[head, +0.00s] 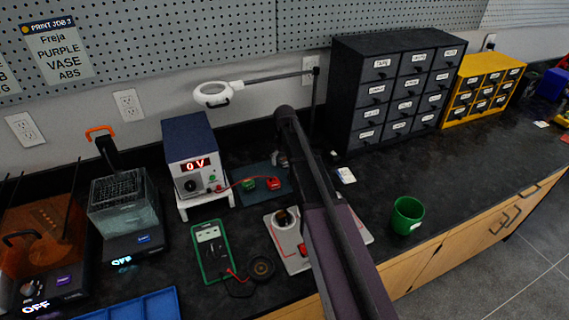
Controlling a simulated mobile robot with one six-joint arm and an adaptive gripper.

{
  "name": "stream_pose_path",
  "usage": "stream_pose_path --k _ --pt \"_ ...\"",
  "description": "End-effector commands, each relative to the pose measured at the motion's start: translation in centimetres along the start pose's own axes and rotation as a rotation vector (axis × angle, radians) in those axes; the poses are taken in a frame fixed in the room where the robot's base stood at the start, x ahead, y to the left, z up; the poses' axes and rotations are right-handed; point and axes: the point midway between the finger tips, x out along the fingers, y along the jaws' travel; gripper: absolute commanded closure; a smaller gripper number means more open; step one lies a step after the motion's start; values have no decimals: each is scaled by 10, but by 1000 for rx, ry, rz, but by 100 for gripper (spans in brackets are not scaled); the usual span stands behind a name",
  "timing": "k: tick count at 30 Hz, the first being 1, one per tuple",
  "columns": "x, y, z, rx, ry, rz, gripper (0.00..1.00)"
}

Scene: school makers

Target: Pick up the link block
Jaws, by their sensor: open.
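I cannot tell for sure which thing is the link block. A small green block (249,184) and a small red block (273,183) lie side by side on a dark teal mat (248,170), right of the power supply (190,155). A red lead runs from the supply to these blocks. A small grey piece (281,159) shows at the mat's far right, partly behind my arm. My arm rises from the bottom edge across the middle of the head view and hides part of the bench behind it. I cannot make out my gripper's fingers.
A green multimeter (212,252) with leads and a grey board (289,243) with red marks lie in front. A green cup (407,215) stands right. Drawer cabinets (395,90) and a magnifier lamp (213,94) are behind. A glass tank (123,205) stands left. The bench right of the cup is mostly clear.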

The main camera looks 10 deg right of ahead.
Motion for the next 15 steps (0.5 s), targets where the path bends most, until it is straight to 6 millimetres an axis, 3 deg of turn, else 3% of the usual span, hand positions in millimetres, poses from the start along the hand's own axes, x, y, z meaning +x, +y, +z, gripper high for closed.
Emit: stream_pose_path --k 3,4,11,15 --pt "0 0 0 0 0 0 0" --pt "0 0 0 0 0 0 6" --pt "0 0 0 0 0 0 75" --pt "0 0 0 0 0 0 78"
